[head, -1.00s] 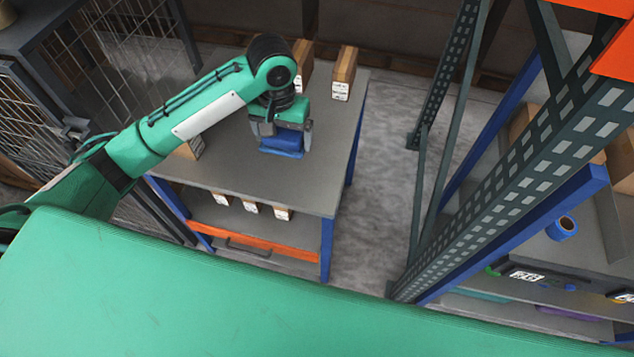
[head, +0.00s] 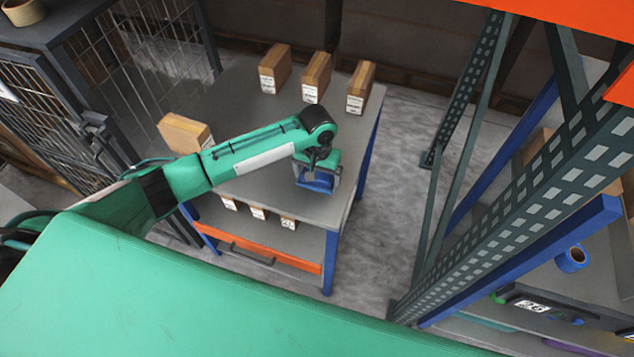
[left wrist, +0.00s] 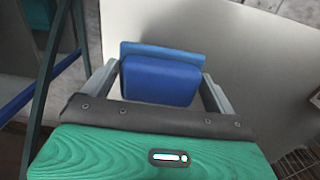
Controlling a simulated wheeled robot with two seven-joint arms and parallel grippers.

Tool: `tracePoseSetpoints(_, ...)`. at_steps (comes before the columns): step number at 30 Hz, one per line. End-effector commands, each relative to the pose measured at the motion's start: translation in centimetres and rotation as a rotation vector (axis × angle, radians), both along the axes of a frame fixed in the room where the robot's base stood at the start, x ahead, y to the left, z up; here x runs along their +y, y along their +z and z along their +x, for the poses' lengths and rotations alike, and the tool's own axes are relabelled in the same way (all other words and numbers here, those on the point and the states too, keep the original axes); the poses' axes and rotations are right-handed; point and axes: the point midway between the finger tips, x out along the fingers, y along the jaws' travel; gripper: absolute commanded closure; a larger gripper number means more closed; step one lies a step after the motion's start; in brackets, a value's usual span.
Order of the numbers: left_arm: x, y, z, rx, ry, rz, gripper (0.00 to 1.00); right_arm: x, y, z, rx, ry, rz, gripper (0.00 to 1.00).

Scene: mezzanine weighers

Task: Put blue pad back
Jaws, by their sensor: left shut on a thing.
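The blue pad (head: 316,180) is at the front right part of the grey table (head: 255,105) in the head view. My left gripper (head: 317,178) is shut on the blue pad. In the left wrist view the blue pad (left wrist: 160,78) sits between the two grey fingers of my left gripper (left wrist: 160,90), with the grey table top (left wrist: 240,45) beyond it. I cannot tell whether the pad touches the table top. My right gripper is not in view.
Three cardboard boxes (head: 316,76) stand along the table's far edge, and another box (head: 185,133) is at its left. Smaller boxes (head: 258,213) sit on the lower shelf. A wire cage (head: 75,100) stands left; a rack upright (head: 520,170) stands right, with a blue tape roll (head: 572,259) beyond.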

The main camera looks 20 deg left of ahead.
Motion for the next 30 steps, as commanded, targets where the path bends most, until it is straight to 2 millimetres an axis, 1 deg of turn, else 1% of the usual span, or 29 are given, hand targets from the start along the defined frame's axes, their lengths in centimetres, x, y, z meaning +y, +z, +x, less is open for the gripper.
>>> tracePoseSetpoints(4,0.0,-1.1,0.0,0.0,0.001,0.0,0.31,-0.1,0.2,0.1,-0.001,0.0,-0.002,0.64)
tracePoseSetpoints(9,0.0,-3.7,0.0,0.002,0.0,0.0,0.31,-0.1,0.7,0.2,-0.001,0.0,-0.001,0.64)
tracePoseSetpoints(12,0.0,-4.7,0.0,0.0,-0.001,0.0,0.31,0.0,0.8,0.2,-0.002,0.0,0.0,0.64)
tracePoseSetpoints(24,0.0,-5.2,0.0,0.0,0.0,0.0,0.31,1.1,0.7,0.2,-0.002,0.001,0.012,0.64)
tracePoseSetpoints(25,0.0,-5.2,0.0,-0.001,0.0,0.0,0.06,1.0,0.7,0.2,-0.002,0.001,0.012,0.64)
tracePoseSetpoints(26,0.0,-5.2,0.0,-0.001,0.0,0.0,0.0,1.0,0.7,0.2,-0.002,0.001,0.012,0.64)
tracePoseSetpoints(30,0.0,-5.2,0.0,-0.001,0.0,0.0,0.0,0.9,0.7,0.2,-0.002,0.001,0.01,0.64)
